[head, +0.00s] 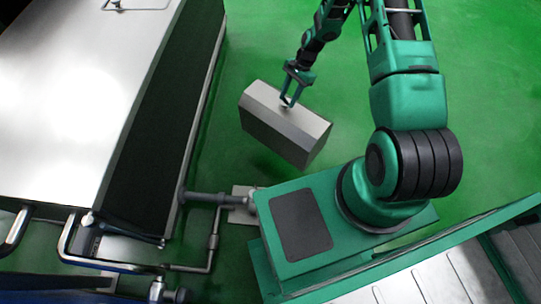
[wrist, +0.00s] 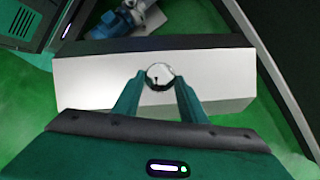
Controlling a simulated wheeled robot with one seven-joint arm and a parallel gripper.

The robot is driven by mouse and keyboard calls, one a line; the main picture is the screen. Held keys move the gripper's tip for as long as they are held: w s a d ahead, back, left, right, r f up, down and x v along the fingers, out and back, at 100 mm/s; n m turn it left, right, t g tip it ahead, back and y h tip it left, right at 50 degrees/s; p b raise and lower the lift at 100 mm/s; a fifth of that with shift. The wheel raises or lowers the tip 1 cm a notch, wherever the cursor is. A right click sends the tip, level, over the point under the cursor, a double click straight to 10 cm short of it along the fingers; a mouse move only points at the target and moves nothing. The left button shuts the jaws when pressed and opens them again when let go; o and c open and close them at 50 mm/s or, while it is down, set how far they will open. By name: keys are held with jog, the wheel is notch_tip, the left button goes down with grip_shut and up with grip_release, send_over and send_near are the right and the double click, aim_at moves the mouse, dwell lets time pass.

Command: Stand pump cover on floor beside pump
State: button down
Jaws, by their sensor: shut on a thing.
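The pump cover (head: 268,126) is a grey metal box with bevelled upper edges. It hangs tilted in the head view and seems to be above the green floor, with a soft shadow below it. My gripper (head: 290,98) is shut on the round knob on top of the cover. In the wrist view my gripper (wrist: 160,85) has its two fingers around the shiny knob, and the pale cover (wrist: 90,82) spans the picture. The blue pump (wrist: 124,22) shows uncovered just past the cover's far edge. I cannot make out the pump in the head view.
A large steel-topped machine (head: 85,85) with a dark side stands at left in the head view. A pipe (head: 213,240) and a small floor plate (head: 243,205) lie near its front corner. Green floor (head: 265,30) is open beyond and right of the cover.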

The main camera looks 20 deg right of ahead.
aim_at(297, 115)
jog(key=f+m+t, duration=0.1)
jog(key=f+m, duration=0.2)
jog(key=f+m+t, duration=0.1)
jog(key=f+m, duration=0.2)
jog(key=f+m+t, duration=0.1)
jog(key=f+m, duration=0.2)
jog(key=shift+s+a+f+m+t, duration=0.25)
jog(key=shift+f+m+t, duration=0.05)
jog(key=shift+t, duration=0.1)
notch_tip(297, 115, down, 11)
jog(key=m, duration=0.1)
jog(key=shift+f+m+t, duration=0.15)
jog(key=shift+m+t, duration=0.15)
jog(key=c, duration=1.1)
grip_release()
jog(key=shift+d+h, duration=0.1)
jog(key=shift+h, duration=0.2)
jog(key=v, duration=1.2)
jog(key=shift+d, duration=0.1)
